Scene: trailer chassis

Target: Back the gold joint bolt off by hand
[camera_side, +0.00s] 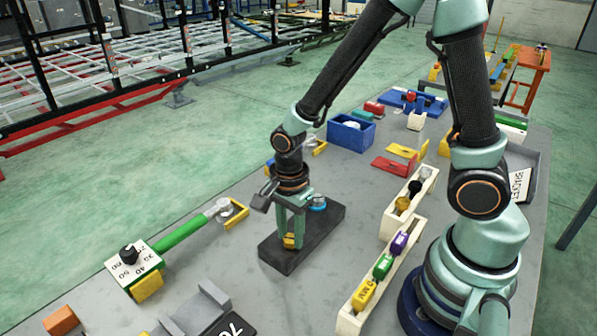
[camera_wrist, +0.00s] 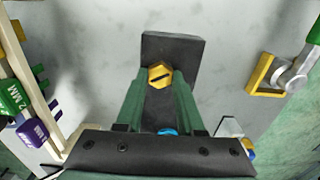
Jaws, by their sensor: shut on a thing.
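The gold joint bolt (camera_wrist: 160,76) has a hex head with a dark slot across it, and stands on a black block (camera_wrist: 172,48). In the side view the bolt (camera_side: 290,241) shows low between my fingers, on the block (camera_side: 284,256). My gripper (camera_wrist: 157,80) points down with its green fingers on either side of the bolt head, shut on it. It also shows in the side view (camera_side: 291,238). A blue round part (camera_side: 318,202) sits at the block's other end, and is partly hidden behind my gripper in the wrist view (camera_wrist: 168,131).
A white rack (camera_side: 352,325) of yellow, green and purple sockets and a second rack (camera_side: 392,225) stand right of the block. A green-handled tool (camera_side: 180,235) with a dial box (camera_side: 133,262) lies left. A blue bin (camera_side: 350,133) stands behind. Bare grey bench surrounds the block's left side.

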